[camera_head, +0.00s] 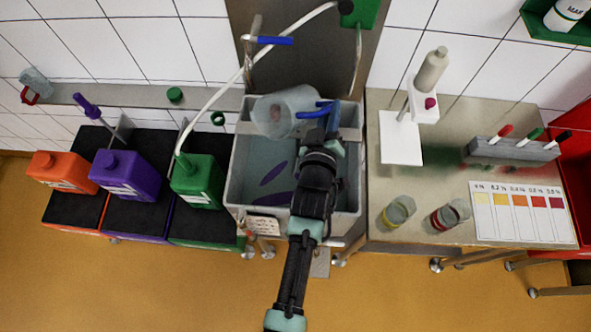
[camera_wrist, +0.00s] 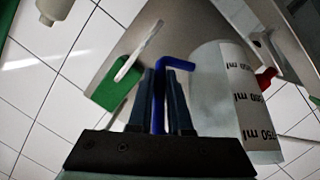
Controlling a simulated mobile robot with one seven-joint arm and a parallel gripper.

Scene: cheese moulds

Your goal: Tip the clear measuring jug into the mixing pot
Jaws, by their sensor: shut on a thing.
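The clear measuring jug (camera_head: 285,112) is over the back of a grey square tub (camera_head: 236,180) and looks tilted, its open end towards the left. My gripper (camera_head: 326,112) is shut on the jug's blue handle (camera_head: 312,111), at the jug's right. In the wrist view the blue handle (camera_wrist: 159,100) is between my two fingers (camera_wrist: 160,98), and the jug (camera_wrist: 212,95) with its ml marks stands beside them. The tub holds purple leaf-shaped pieces. I cannot tell whether this tub is the mixing pot; no other pot is clear. No stream of liquid shows.
Orange (camera_head: 60,170), purple (camera_head: 125,174) and green (camera_head: 198,180) canisters stand left of the tub. A white hose (camera_head: 222,95) arches over its left side. On the right bench are two small jars (camera_head: 398,211), a colour chart (camera_head: 518,213) and a bottle stand (camera_head: 400,138).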

